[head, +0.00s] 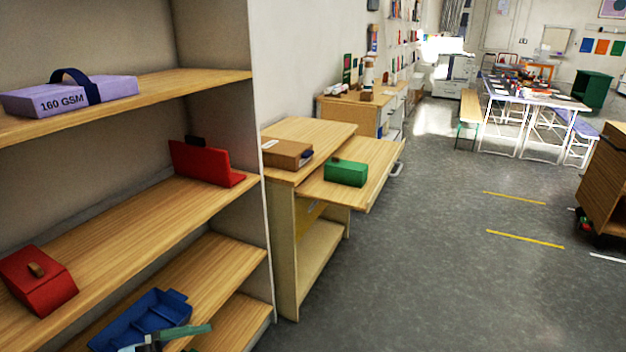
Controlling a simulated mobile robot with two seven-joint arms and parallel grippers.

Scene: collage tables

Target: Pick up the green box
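The green box (346,172) is a small closed block with a dark fitting at its left end. It rests on a wooden pull-out board (372,186) that extends from a low wooden cabinet (306,133), right of the middle of the head view. Nothing touches the box, and its top and front are clear to see.
A brown box (287,154) sits on the cabinet top beside the board. The floor (440,270) right of the cabinet is clear.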

